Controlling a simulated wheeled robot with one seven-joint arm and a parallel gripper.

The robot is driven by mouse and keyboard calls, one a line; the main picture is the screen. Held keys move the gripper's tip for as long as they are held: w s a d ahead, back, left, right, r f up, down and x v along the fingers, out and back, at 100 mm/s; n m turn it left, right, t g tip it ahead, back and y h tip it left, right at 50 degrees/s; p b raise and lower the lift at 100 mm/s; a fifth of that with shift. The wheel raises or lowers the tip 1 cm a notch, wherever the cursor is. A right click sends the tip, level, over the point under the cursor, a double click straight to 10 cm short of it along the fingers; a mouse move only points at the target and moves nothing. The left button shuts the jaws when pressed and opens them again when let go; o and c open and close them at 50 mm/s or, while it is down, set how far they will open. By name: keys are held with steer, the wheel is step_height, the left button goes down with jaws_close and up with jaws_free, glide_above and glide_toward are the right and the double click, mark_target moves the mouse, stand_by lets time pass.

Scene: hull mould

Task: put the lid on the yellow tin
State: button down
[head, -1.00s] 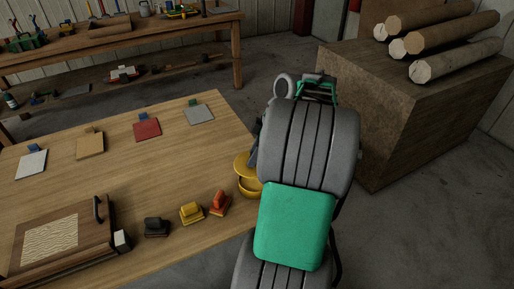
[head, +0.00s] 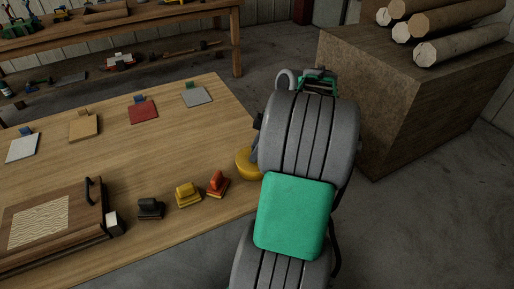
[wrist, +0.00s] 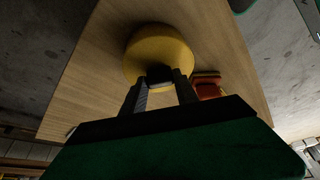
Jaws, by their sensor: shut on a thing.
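The yellow tin (head: 250,174) stands near the right edge of the wooden table, partly hidden behind my arm. The round yellow lid (wrist: 158,45) fills the upper middle of the wrist view and hides the tin there. My gripper (wrist: 160,77) is shut on the lid's dark knob, between the two fingers. In the head view, lid and tin show as one yellow shape with no clear gap. I cannot tell whether the lid is fully seated. My gripper is mostly hidden behind my arm in the head view.
An orange-red block (head: 217,184), a yellow block (head: 187,195) and a black block (head: 150,208) stand left of the tin. A wooden board with a handle (head: 85,222) lies at front left. Several coloured plates lie farther back. A large box with logs (head: 400,100) stands at right.

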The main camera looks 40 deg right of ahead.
steer(key=shift+d, duration=0.1)
stand_by(0.6)
steer(key=c, duration=0.9)
jaws_free()
steer(key=shift+o, duration=0.2)
steer(key=p+v, duration=0.3)
steer(key=v, duration=0.5)
steer(key=w+a+r+m+p, duration=0.2)
steer(key=w+a+r, duration=0.1)
steer(key=a, duration=0.5)
steer(key=w+a+r+m+p, duration=0.1)
steer(key=w+a+r+p, duration=0.15)
steer(key=a, duration=0.65)
steer(key=s+a+m+h+p, duration=0.3)
steer(key=s+a+m+p, duration=0.2)
steer(key=a, duration=0.8)
steer(key=s+r, duration=0.1)
steer(key=s, duration=0.2)
